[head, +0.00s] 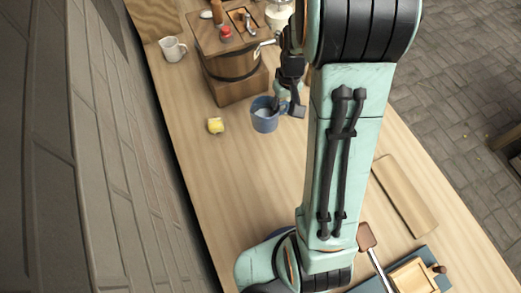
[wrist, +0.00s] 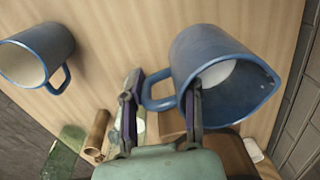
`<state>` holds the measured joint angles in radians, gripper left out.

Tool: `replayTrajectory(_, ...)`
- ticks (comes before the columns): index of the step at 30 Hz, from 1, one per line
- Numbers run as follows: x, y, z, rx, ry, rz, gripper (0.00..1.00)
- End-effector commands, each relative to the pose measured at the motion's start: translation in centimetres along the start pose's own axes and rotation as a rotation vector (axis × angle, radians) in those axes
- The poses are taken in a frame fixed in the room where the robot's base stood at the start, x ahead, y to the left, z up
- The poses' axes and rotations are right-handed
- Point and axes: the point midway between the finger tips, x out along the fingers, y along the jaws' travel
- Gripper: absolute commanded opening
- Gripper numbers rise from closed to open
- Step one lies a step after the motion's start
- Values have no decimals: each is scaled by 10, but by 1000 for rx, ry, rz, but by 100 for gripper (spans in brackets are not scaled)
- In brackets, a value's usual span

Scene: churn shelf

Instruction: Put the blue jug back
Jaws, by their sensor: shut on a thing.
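The blue jug (head: 264,121) is at my gripper (head: 290,103), in front of the wooden churn in the head view. In the wrist view the jug (wrist: 212,55) is at the centre right, its mouth facing the camera and its spout to the right, with something white inside. My gripper (wrist: 163,105) is shut on the jug at its handle side. One finger is left of the handle and the other is at the rim. I cannot tell whether the jug's base touches the table.
A second blue vessel (wrist: 62,42) with a cream inside is at the left of the wrist view. The wooden churn (head: 240,90), a white pitcher (head: 173,50) and a small yellow piece (head: 215,126) are on the table (head: 215,170). A wooden board (head: 405,195) lies right of my arm.

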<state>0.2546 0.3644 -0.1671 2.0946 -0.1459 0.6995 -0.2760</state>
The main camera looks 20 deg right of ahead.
Motion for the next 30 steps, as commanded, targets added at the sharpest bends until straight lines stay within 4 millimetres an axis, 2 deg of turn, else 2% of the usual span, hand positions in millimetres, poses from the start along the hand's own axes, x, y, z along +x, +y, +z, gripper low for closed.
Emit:
replayTrajectory(5,2,-17,8,-24,-1,2,0)
replayTrajectory(13,29,-14,7,-19,-4,1,0)
replayTrajectory(20,56,-12,7,-19,-4,1,0)
replayTrajectory(24,80,-11,8,-19,-7,0,0)
replayTrajectory(30,104,-10,8,-19,-5,0,0)
